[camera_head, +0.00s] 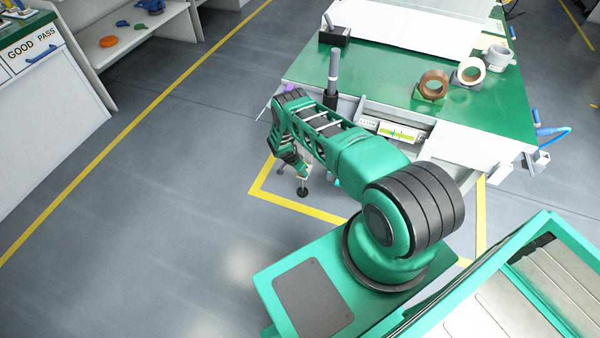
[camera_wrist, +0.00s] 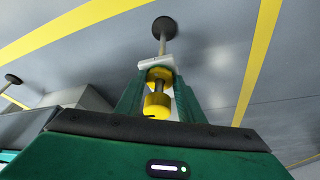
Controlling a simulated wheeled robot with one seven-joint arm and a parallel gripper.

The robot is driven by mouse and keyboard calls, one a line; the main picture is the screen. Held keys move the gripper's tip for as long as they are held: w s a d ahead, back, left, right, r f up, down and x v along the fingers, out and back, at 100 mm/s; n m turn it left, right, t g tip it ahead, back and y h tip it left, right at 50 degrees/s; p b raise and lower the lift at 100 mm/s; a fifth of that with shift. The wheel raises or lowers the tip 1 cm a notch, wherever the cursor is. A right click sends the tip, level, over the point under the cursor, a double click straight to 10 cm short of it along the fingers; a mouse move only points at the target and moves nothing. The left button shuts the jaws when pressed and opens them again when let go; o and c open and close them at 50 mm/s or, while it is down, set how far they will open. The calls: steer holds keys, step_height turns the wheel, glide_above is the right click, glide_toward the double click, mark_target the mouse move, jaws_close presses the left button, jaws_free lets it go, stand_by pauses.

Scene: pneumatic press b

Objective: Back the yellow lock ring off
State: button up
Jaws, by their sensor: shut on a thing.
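In the wrist view my gripper (camera_wrist: 159,78) has its two green fingers on either side of a yellow part (camera_wrist: 159,74), which looks like the lock ring. The fingers appear shut on it at their tips. A second, rounded yellow piece (camera_wrist: 157,105) sits nearer the camera on the same line, with a short grey shaft between the two. A pale bracket (camera_wrist: 155,62) lies just beyond the fingertips. In the head view my arm reaches down beside the bench's left end; the lock ring and fingertips cannot be made out there.
The green-topped bench (camera_head: 470,115) carries tape rolls (camera_head: 433,84) and a grey upright cylinder (camera_head: 334,72). A bench foot (camera_wrist: 164,27) on a rod stands beyond the bracket. Yellow floor lines (camera_head: 300,208) run around the bench. Open floor lies to the left.

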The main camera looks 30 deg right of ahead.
steer(key=shift+n, duration=0.3)
steer(key=shift+c, duration=0.2)
steer(key=n, duration=0.1)
steer(key=n+t, duration=0.1)
steer(key=n, duration=0.2)
steer(key=shift+s+d+t+y, duration=0.2)
steer(key=shift+s+t+y, duration=0.1)
steer(key=shift+s+y, duration=0.1)
steer(key=shift+s+d+n+t+y, duration=0.1)
steer(key=shift+n+t+y, duration=0.2)
steer(key=shift+n, duration=0.85)
steer(key=shift+d+n+t+y, duration=0.1)
steer(key=shift+n+t+y, duration=0.2)
steer(key=shift+n, duration=0.85)
steer(key=o, duration=1.1)
